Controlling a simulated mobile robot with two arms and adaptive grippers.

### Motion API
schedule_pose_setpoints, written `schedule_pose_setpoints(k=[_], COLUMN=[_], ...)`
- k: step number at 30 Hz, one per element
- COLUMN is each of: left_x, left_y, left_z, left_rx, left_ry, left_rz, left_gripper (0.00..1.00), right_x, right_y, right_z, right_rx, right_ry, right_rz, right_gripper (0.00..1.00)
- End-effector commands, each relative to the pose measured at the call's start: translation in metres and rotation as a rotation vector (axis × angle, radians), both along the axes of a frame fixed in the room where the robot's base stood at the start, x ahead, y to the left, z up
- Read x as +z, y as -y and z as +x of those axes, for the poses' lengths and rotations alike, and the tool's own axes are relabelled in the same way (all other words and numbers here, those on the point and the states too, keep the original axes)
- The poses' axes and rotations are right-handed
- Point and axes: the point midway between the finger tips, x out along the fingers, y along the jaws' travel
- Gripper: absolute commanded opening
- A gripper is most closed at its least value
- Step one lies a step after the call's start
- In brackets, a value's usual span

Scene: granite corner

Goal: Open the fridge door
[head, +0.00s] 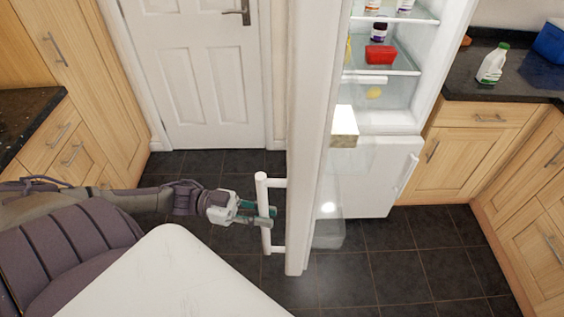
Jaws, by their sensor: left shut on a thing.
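The fridge (400,100) stands at the centre right in the head view. Its tall white door (308,130) is swung wide open and is seen nearly edge-on, with the lit shelves inside showing to its right. A white vertical bar handle (264,190) is on the door's left side. My left gripper (262,215) reaches in from the left and is shut on the handle's bar, at about the middle of its height. My right gripper does not show.
The lower white freezer door (375,175) looks shut. A white panelled room door (205,70) is behind. A white surface (175,275) fills the bottom foreground. Wooden cabinets (465,145) stand right, with a bottle (493,65) on the dark worktop. Dark tiled floor (400,270) is clear.

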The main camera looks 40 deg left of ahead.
Motion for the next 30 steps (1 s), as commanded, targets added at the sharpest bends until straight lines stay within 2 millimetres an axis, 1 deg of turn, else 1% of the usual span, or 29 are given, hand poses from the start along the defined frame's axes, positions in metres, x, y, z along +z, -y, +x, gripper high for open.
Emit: schedule_pose_setpoints(k=[1, 6, 12, 18, 29, 30], left_x=[-0.002, -0.002, -0.001, -0.002, -0.002, -0.002], left_y=[-0.008, -0.029, -0.045, -0.051, -0.051, -0.051], left_z=[-0.005, -0.013, -0.018, -0.02, -0.02, -0.02], left_rx=[0.004, 0.005, 0.006, 0.007, 0.007, 0.007], left_ry=[-0.007, -0.006, -0.004, -0.004, -0.003, -0.003], left_rz=[0.003, 0.003, 0.002, 0.001, 0.002, 0.002], left_gripper=[0.0, 0.0, 0.0, 0.0, 0.0, 0.26], right_x=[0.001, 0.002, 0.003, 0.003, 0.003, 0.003], right_y=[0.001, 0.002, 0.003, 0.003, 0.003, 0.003], right_z=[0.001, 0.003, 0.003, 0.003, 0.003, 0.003], right_rx=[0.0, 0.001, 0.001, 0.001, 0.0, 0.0], right_ry=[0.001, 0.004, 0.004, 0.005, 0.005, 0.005], right_rz=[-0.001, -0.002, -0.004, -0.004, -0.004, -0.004], right_gripper=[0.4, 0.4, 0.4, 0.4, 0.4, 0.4])
